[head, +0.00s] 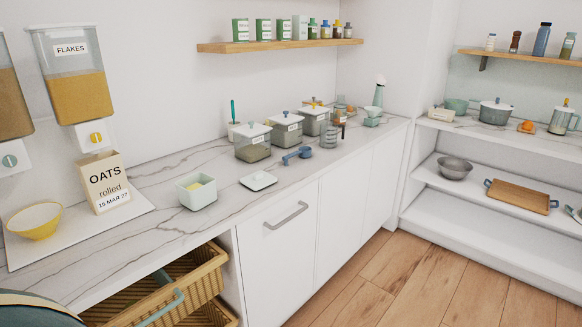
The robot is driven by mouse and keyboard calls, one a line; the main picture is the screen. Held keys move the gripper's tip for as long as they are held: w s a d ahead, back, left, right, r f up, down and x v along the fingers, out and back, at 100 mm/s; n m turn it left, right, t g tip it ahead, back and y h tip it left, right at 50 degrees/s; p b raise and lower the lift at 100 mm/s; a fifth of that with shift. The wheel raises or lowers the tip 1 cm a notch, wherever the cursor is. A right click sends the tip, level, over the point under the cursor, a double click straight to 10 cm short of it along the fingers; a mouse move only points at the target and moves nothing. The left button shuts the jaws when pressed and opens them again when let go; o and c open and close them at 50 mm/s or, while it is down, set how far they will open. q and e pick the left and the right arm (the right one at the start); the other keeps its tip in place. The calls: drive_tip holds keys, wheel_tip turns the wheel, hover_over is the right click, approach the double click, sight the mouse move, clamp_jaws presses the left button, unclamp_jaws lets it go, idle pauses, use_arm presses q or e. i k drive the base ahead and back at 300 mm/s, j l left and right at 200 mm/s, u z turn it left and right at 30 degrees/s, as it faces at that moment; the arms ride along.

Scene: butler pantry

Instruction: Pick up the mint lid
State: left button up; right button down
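A pale, square lid with a small knob (258,180) lies flat on the marble counter, near its front edge. It looks whitish, with at most a faint mint tint. To its left stands an open pale mint square dish (198,198) with a yellow block inside, apart from the lid. Neither my left nor my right gripper shows in the head view.
Behind the lid are a blue scoop (298,155) and lidded clear canisters (253,146). An oats box (105,183) and a yellow bowl (35,220) stand on a board at left. A wicker basket (205,274) sticks out below the counter.

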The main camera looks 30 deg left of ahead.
sight(257, 181)
drive_tip(key=i+u, duration=0.25)
drive_tip(key=i, duration=0.2)
drive_tip(key=i+l+u, duration=0.25)
drive_tip(key=i, duration=0.2)
drive_tip(key=i+l+u, duration=0.45)
drive_tip(key=i+u, duration=0.2)
drive_tip(key=i+l+u, duration=0.45)
drive_tip(key=u, duration=0.2)
drive_tip(key=l, duration=0.05)
